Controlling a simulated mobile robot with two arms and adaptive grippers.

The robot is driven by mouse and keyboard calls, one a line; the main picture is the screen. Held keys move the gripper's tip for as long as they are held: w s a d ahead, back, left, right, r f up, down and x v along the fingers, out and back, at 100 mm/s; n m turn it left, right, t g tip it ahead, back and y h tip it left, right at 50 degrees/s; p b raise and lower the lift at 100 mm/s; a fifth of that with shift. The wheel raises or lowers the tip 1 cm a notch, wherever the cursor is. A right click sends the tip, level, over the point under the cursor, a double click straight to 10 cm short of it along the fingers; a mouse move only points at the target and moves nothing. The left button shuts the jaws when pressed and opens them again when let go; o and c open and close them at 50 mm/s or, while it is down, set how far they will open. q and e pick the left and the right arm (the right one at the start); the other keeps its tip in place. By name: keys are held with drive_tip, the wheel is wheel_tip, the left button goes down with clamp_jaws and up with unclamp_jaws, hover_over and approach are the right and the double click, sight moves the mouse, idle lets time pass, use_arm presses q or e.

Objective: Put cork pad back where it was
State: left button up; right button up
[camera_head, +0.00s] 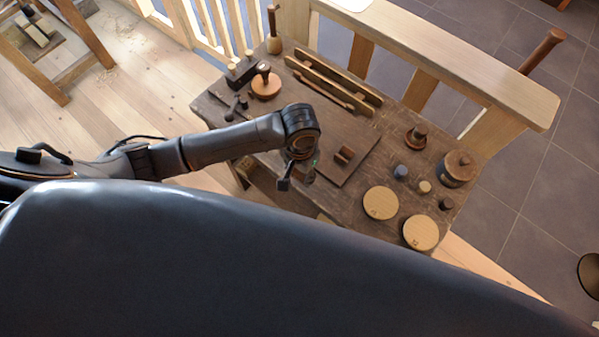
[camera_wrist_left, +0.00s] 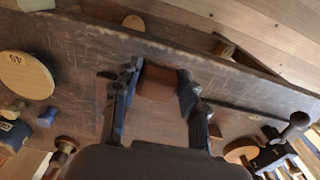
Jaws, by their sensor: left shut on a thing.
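Two round tan discs, one (camera_head: 380,202) and another (camera_head: 420,232), lie on the bench at the right. One disc, marked 45 (camera_wrist_left: 25,75), shows in the left wrist view. My right gripper is not in view.
The flat board (camera_head: 362,143) lies mid-bench (camera_head: 340,204). Wooden rails (camera_head: 335,80) lie behind it. A knobbed round tool (camera_head: 265,84) stands at the left. A lidded dark pot (camera_head: 458,168) and small pieces crowd the right end. A wooden railing (camera_head: 450,60) runs behind.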

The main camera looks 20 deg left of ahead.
sight(300, 175)
use_arm(q)
drive_tip(key=shift+w+a+f, duration=0.1)
drive_tip(key=shift+w+f, duration=0.35)
drive_tip(key=shift+f, duration=0.1)
wheel_tip(300, 175, down, 3)
drive_tip(key=shift+w+a+f, duration=0.1)
drive_tip(key=shift+w, duration=0.05)
drive_tip(key=shift+f, duration=0.1)
drive_tip(key=o, duration=1)
drive_tip(key=shift+f, duration=0.1)
wheel_tip(300, 175, up, 12)
drive_tip(key=shift+r, duration=0.15)
